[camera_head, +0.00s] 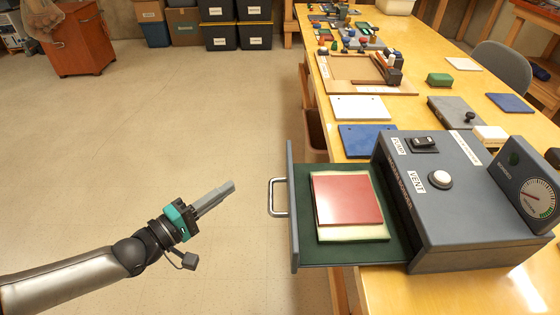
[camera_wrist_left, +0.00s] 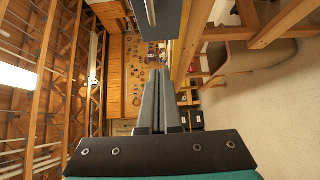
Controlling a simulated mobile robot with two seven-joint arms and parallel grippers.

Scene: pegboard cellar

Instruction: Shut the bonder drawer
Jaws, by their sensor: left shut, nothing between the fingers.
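The grey bonder (camera_head: 455,190) stands on the wooden bench, with a PUMP switch, a VENT knob and a dial. Its drawer (camera_head: 292,225) is pulled out to the left, past the bench edge. The drawer has a metal handle (camera_head: 278,197) and a green lining. A red plate on a pale yellow sheet (camera_head: 347,200) lies inside. My left gripper (camera_head: 230,187) is shut and empty, left of the handle and apart from it. In the left wrist view, the shut fingers (camera_wrist_left: 158,110) show below the drawer front (camera_wrist_left: 170,18) and part of its handle (camera_wrist_left: 151,12). My right gripper is not in view.
The bench (camera_head: 380,295) holds blue and white plates (camera_head: 360,108), a wooden frame (camera_head: 345,75) and small parts behind the bonder. A grey chair (camera_head: 503,65) stands at the right. The floor left of the drawer is clear.

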